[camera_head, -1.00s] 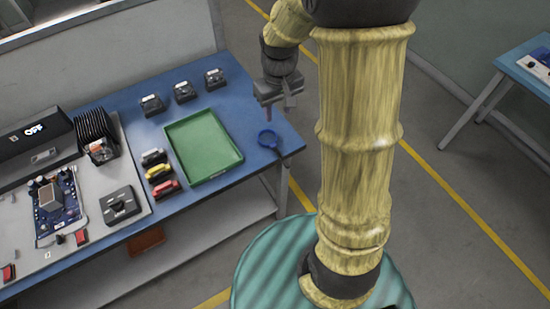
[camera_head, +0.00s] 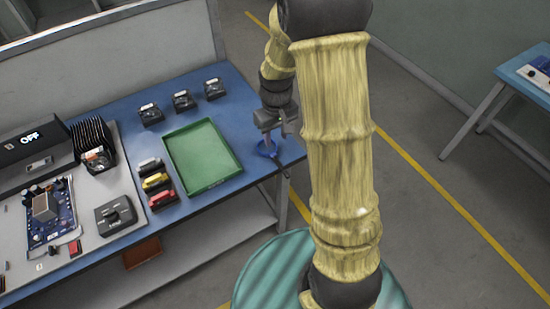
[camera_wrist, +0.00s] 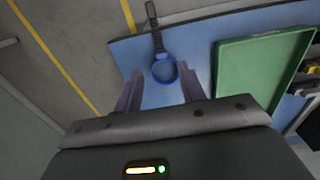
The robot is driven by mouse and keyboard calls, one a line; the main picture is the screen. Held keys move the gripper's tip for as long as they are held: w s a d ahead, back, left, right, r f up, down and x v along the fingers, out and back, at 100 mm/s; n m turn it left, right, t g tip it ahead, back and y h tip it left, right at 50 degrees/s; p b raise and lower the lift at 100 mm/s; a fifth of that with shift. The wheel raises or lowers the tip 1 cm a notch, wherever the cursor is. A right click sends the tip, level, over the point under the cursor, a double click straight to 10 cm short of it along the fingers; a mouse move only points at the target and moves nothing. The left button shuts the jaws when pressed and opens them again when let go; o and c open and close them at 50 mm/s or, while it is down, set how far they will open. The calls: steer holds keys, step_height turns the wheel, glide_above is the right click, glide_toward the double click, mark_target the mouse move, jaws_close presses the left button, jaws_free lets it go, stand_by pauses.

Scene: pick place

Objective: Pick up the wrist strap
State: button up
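The wrist strap is a blue ring with a dark strap end. In the head view the wrist strap (camera_head: 266,150) lies on the blue table near its right corner, partly covered by my gripper (camera_head: 275,134). In the wrist view the wrist strap (camera_wrist: 164,69) lies ahead of and between the two fingers, its dark end pointing away toward the table edge. My gripper (camera_wrist: 158,88) is open and empty, with a finger on each side of the ring. I cannot tell whether the fingertips touch the table.
A green tray (camera_head: 167,149) stands just left of the strap; it also shows in the wrist view (camera_wrist: 219,80). Several dark devices, including one (camera_head: 214,89), line the back of the table. A yellow item (camera_head: 156,181) and a red item (camera_head: 162,198) lie left of the tray.

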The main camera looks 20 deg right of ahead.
glide_above(277, 160)
step_height(277, 160, down, 6)
steer(key=shift+w+a+r, duration=0.1)
steer(key=shift+w+r, duration=0.05)
steer(key=shift+r, duration=0.1)
steer(key=shift+s+f, duration=0.2)
steer(key=shift+f, duration=2.35)
jaws_close()
